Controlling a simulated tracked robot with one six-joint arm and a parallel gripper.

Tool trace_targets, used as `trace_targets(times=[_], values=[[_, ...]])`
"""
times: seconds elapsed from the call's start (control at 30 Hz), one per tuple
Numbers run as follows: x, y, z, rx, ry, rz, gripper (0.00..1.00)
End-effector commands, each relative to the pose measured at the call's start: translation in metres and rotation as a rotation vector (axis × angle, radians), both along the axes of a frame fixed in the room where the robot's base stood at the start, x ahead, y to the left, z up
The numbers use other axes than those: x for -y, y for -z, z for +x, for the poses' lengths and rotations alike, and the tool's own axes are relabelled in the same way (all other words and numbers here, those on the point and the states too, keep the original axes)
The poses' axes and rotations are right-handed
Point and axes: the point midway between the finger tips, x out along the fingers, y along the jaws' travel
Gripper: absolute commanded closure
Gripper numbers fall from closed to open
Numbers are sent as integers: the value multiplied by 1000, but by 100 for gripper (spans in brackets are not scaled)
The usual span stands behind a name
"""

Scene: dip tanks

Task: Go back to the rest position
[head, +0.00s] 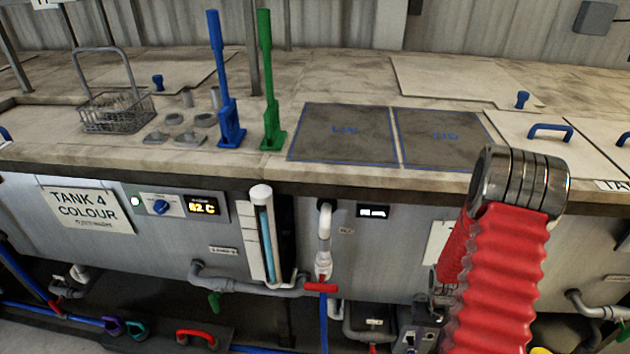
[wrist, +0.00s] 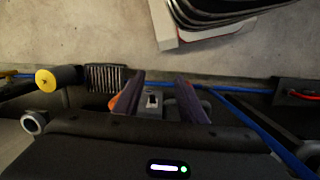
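My gripper (wrist: 158,88) shows in the wrist view with its two purple and orange fingers apart. Nothing is held between them; a small grey box (wrist: 151,102) shows in the gap, beyond the fingers. In the head view my arm, with its red ribbed sleeve and metal joint, rises at the right in front of the tank wall. My gripper itself is not visible there.
The tank bench carries a wire basket (head: 116,112), a blue lever (head: 228,120), a green lever (head: 270,120) and two dark lids (head: 345,134). Pipes, a red valve handle (head: 320,287) and a tube gauge (head: 266,235) stand along the front.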

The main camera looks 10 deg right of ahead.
Motion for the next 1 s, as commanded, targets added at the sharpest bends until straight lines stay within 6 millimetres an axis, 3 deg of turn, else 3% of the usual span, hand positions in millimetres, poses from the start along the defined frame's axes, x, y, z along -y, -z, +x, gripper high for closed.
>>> trace_targets(times=[0.4,1.0], values=[[-33,-102,10,7,-20,-17,62],[-95,-226,4,79,-74,-32,62]])
